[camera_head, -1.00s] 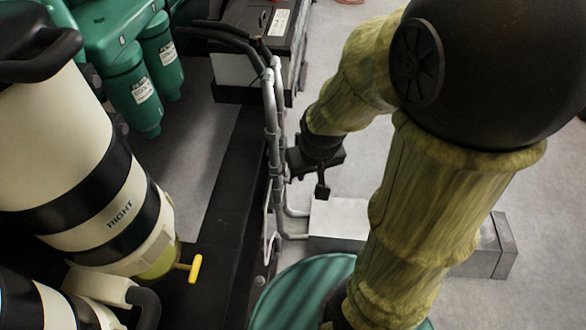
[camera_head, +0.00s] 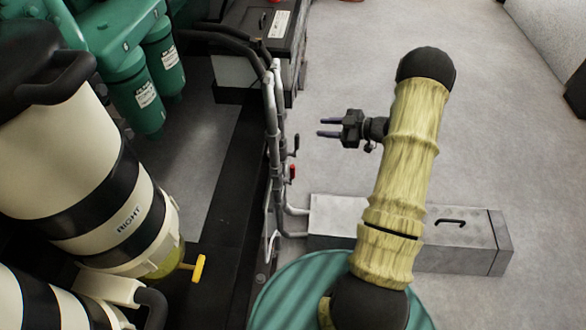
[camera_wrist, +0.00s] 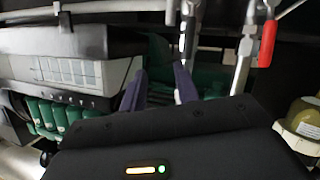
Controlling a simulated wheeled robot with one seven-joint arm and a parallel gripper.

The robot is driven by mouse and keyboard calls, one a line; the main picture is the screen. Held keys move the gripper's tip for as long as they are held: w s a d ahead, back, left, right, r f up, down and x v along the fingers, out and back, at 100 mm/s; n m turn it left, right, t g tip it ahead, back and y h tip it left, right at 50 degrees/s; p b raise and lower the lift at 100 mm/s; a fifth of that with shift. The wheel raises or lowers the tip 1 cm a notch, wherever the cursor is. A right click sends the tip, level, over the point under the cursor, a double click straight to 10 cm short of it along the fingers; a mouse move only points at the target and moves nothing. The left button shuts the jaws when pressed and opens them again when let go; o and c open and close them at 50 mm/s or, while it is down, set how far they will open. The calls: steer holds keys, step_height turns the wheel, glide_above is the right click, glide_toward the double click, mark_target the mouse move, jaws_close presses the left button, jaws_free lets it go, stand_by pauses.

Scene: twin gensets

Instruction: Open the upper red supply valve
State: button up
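Two small levers show on the grey pipes (camera_head: 271,130) in the head view. The clearly red lever (camera_head: 292,171) is nearer to me. I cannot tell for sure which is the upper supply valve. In the wrist view one red lever (camera_wrist: 267,43) hangs from a fitting at the upper right, right of both fingers. My gripper (camera_head: 328,128) is open and empty, with its fingers pointing left at the pipes, a short gap away. Its fingers (camera_wrist: 160,88) also show apart in the wrist view.
A battery-like box (camera_head: 260,50) stands behind the pipes. A grey metal box (camera_head: 400,225) lies on the floor below my arm, beside a green drum-like top (camera_head: 290,290). Black-and-white canisters (camera_head: 85,170), one with a yellow tap (camera_head: 198,268), stand at left.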

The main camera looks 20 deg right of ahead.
mark_target(293, 176)
steer(key=s+d+f+n+g+y, duration=0.1)
steer(key=s+f+g+y, duration=0.1)
steer(key=s, duration=0.4)
steer(key=s+d+f+n+g+y, duration=0.2)
steer(key=s+f+g+y, duration=0.1)
steer(key=s, duration=0.4)
steer(key=shift+y, duration=0.6)
steer(key=shift+w, duration=0.1)
steer(key=b+x, duration=0.2)
steer(key=x, duration=1.5)
steer(key=shift+a+r, duration=0.1)
jaws_close()
